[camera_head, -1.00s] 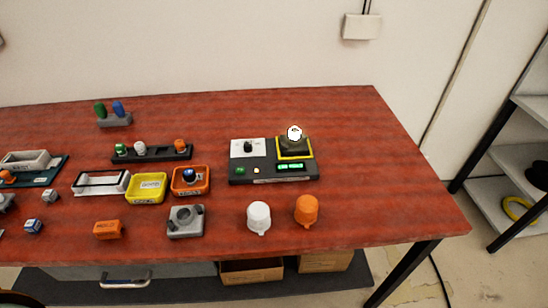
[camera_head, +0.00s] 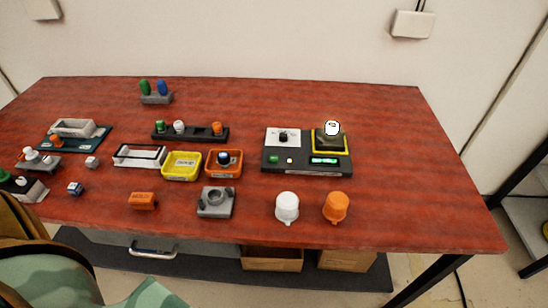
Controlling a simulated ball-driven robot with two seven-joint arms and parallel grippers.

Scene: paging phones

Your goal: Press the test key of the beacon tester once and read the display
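The beacon tester (camera_head: 271,165) is a dark flat box right of the table's middle. It has a white panel with a black knob (camera_head: 283,137), a green key (camera_head: 273,159), a small lit pale lamp (camera_head: 290,160) and a lit green display (camera_head: 325,160). The display's writing is too small to read. A white-topped beacon (camera_head: 332,129) stands on a dark seat inside a yellow frame (camera_head: 347,151) at the tester's back right. Neither of my grippers shows.
On the red table (camera_head: 400,200), a white cup-like part (camera_head: 287,206) and an orange one (camera_head: 336,206) stand in front of the tester. A grey fixture (camera_head: 216,202), a yellow tray (camera_head: 167,176) and an orange tray (camera_head: 238,173) lie to its left. A chair (camera_head: 50,270) fills the lower left.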

